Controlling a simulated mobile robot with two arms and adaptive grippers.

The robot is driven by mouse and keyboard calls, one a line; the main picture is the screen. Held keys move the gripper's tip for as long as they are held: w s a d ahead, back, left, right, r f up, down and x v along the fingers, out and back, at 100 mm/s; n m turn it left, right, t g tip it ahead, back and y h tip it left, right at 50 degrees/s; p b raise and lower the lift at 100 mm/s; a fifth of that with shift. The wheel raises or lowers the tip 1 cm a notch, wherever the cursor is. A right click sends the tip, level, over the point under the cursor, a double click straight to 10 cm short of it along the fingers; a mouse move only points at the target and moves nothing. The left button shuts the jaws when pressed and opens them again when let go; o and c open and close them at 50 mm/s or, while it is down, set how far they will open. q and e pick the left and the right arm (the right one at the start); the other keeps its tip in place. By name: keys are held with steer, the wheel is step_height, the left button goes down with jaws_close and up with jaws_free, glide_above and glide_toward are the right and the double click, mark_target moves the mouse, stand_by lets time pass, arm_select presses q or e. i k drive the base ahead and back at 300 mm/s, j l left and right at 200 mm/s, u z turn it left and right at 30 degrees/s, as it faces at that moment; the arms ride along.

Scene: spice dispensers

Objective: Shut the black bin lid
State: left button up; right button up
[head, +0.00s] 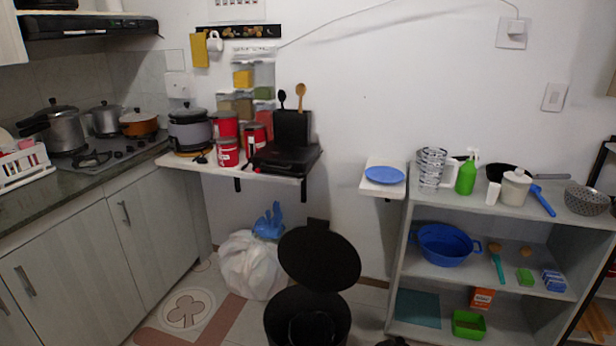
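The black bin (307,318) stands on the floor at the bottom middle of the head view. Its round black lid (319,257) is raised and tilted up above the opening, leaning toward the back. The inside of the bin is dark, and its lower part is cut off by the bottom edge of the picture. Neither of my grippers can be made out in this view.
A white trash bag (252,265) with a blue tie sits on the floor left of the bin. A grey shelf unit (400,258) stands to the right. A wall shelf (190,163) with red cans hangs behind. Cabinets (130,233) line the left.

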mark_target(318, 259)
steer(key=i+j+z, duration=0.1)
steer(key=i+j, duration=1.15)
